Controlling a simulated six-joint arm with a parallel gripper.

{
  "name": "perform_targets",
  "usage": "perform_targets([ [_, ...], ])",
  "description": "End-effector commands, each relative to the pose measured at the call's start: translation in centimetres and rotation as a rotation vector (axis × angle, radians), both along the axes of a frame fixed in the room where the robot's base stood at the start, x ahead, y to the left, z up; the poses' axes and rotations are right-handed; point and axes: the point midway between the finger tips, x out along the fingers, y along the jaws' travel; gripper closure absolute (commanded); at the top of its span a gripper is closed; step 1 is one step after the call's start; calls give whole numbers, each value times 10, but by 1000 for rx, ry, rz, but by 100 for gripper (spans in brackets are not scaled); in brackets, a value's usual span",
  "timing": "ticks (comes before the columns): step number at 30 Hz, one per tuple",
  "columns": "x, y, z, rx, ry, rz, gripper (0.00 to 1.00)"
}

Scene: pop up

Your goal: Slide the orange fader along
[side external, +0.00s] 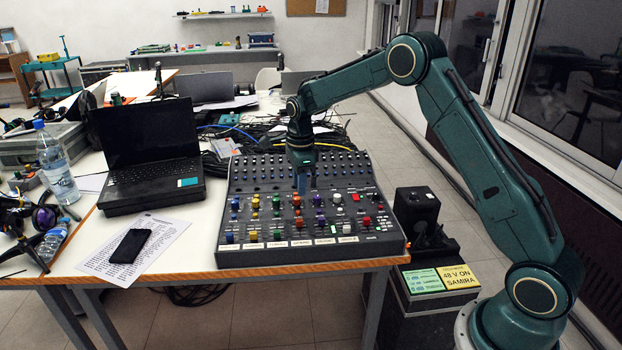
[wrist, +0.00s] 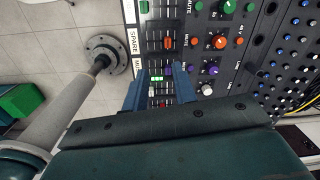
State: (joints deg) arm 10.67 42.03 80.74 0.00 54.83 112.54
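The orange fader (side external: 299,223) is on the front part of the mixing console (side external: 375,242), in line with orange knobs behind it. In the wrist view, an orange cap (wrist: 168,43) shows in its slot beyond the fingertips, apart from them. My gripper (side external: 302,183) points down over the middle of the console, behind the fader. In the wrist view, my gripper (wrist: 160,88) has its two fingers spread, with a gap between them and nothing held. The purple fader (wrist: 168,70) shows just beyond that gap. Finger height above the panel is hard to tell.
Coloured knobs stand close around the fader. Cables are piled behind the console. The table's front edge (side external: 300,265) runs close before it.

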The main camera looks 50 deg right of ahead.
Motion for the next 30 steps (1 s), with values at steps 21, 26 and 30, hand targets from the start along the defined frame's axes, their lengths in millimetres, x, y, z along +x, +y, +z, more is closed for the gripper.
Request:
perform_targets([
  [21, 16, -14, -54, 12, 42, -207, 73],
  [26, 16, -13, -62, 12, 42, -206, 73],
  [30, 16, -13, -74, 12, 43, -206, 73],
])
